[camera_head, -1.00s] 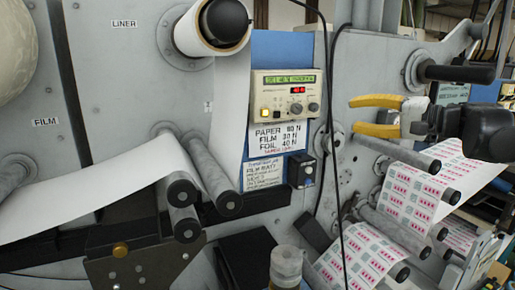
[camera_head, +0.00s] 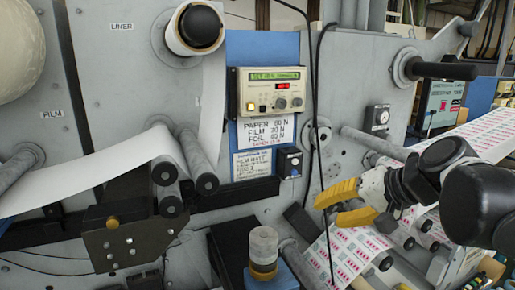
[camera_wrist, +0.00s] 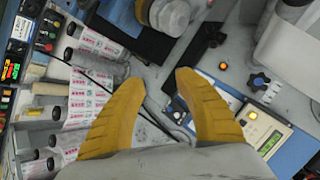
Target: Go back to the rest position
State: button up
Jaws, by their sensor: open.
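My gripper (camera_head: 345,203) has yellow fingers and is in front of the printed label web at the right of the head view. The fingers are spread apart with nothing between them. In the wrist view my gripper (camera_wrist: 152,98) also shows open and empty, with grey machine panel and a black cable beyond the fingertips. My dark arm links reach in from the right edge of the head view.
The control box (camera_head: 272,92) with a lit green display is on the machine face, above a handwritten tension card (camera_head: 268,132). Rollers carry a white web (camera_head: 95,170) at left and a printed label web (camera_head: 345,252) at right. A capped cylinder (camera_head: 264,250) stands in front. Black cables hang mid-view.

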jog(key=s+d+f+n+h, duration=0.25)
jog(key=s+f+h, duration=0.35)
jog(key=s+f, duration=0.85)
notch_tip(320, 180, down, 34)
jog(key=n+b, duration=0.1)
jog(key=b, duration=3.2)
